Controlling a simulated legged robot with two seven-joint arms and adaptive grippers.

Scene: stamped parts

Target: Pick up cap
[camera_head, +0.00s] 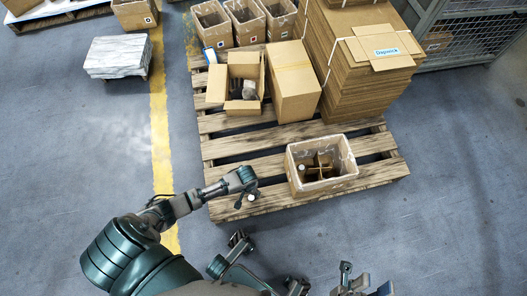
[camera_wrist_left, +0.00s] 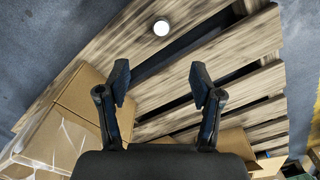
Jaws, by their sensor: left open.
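The cap is a small round white piece (camera_wrist_left: 161,27) lying on a pallet plank near the top of the left wrist view. In the head view, small white spots show on the pallet's front plank by my left gripper (camera_head: 248,190), and one is likely the cap (camera_head: 238,204). My left gripper is over the plank's left end, its fingers largely hidden by the wrist. In the left wrist view its two fingers (camera_wrist_left: 160,82) are apart and empty, with the cap beyond them. My right gripper (camera_head: 300,286) is low at the bottom edge, its finger parts spread and apparently empty.
The wooden pallet (camera_head: 235,146) carries a plastic-lined box (camera_head: 349,171) with dividers, right of my left gripper. Behind stand an open carton (camera_head: 216,84), a closed carton (camera_head: 297,96) and stacked cardboard (camera_head: 363,84). A wire cage (camera_head: 470,45) stands back right.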

